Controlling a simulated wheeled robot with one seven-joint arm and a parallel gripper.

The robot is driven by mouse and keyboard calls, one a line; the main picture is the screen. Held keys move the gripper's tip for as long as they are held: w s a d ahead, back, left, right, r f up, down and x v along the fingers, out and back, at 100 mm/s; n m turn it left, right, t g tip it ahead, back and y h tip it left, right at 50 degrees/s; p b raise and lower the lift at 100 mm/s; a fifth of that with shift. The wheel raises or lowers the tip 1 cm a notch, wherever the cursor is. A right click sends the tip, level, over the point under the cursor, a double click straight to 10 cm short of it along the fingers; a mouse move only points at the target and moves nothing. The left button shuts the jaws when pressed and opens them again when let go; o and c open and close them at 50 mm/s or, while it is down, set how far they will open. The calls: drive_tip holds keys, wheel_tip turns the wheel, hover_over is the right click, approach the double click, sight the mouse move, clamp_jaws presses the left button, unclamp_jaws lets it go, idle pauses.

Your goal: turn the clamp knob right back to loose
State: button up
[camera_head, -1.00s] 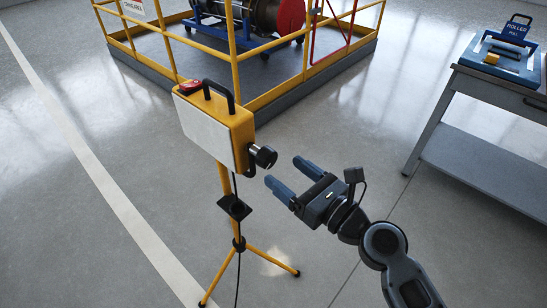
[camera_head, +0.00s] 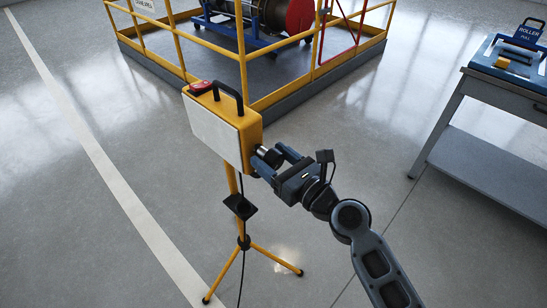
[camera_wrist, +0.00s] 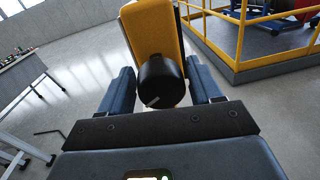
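The black clamp knob (camera_head: 268,155) sticks out from the right side of a yellow box (camera_head: 228,128) with a white front panel and a black top handle. The box stands on a yellow tripod (camera_head: 243,245). My gripper (camera_head: 270,161) is open, with its blue fingers on either side of the knob. In the wrist view the knob (camera_wrist: 161,82) sits between the two fingers (camera_wrist: 162,90), with a gap visible on both sides. A short pale mark shows on the knob's lower face. The yellow box (camera_wrist: 152,30) is behind it.
A yellow-railed platform (camera_head: 245,70) with a drum on a blue stand is behind the box. A grey workbench (camera_head: 500,90) with a blue roller device stands at the right. A black cable hangs along the tripod. The floor between tripod and bench is clear.

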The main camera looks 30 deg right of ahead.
drive_tip(key=c, duration=0.8)
